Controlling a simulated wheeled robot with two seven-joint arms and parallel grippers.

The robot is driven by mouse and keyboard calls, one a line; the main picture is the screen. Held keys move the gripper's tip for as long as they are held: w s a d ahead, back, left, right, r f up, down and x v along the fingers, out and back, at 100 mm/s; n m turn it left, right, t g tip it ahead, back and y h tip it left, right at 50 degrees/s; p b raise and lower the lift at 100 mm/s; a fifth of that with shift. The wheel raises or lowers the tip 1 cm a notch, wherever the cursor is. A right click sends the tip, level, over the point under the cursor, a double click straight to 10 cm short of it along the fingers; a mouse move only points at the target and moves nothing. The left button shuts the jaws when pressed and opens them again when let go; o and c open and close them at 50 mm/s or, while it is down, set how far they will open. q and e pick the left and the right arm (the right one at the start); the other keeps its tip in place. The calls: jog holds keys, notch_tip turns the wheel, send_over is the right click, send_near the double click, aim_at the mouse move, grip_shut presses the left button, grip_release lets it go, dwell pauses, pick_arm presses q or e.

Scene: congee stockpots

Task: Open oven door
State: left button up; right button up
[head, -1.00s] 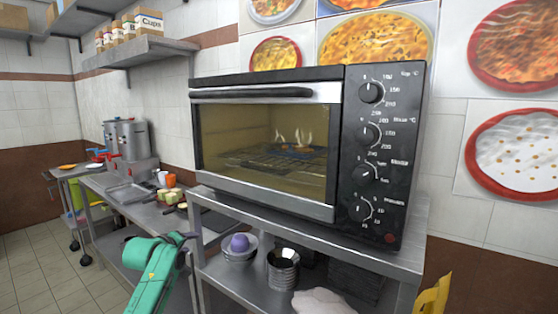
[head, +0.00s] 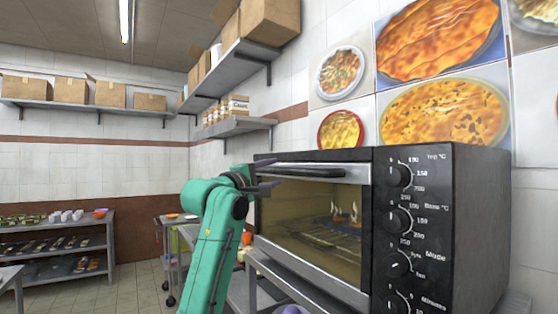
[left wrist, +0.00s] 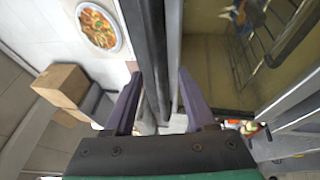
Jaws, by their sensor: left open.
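The oven (head: 440,230) is a black and silver countertop unit at the right of the head view. Its glass door (head: 315,225) is closed, with a dark bar handle (head: 300,172) along the top edge. My left gripper (head: 272,175) is open at the left end of the handle. In the left wrist view, the handle (left wrist: 150,60) appears between the two open fingers (left wrist: 160,85); I cannot tell whether either finger touches it. My right gripper is not in view.
A wire rack (head: 330,238) shows inside the oven behind the glass. A wall shelf with small boxes (head: 235,125) is above and behind the left gripper. A rack of trays (head: 60,245) stands at the far left, with open floor (head: 135,290) before it.

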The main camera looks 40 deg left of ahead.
aim_at(274, 172)
pick_arm(q)
jog(key=w, duration=0.1)
jog(key=w+p, duration=0.1)
jog(key=shift+w+a+r, duration=0.25)
jog(key=shift+w+r, duration=0.05)
jog(key=shift+r, duration=0.05)
jog(key=shift+w+a+f, duration=0.2)
jog(key=shift+w+a, duration=0.05)
jog(key=shift+d, duration=0.2)
grip_shut()
jog(key=shift+s, duration=0.1)
dwell(0.6)
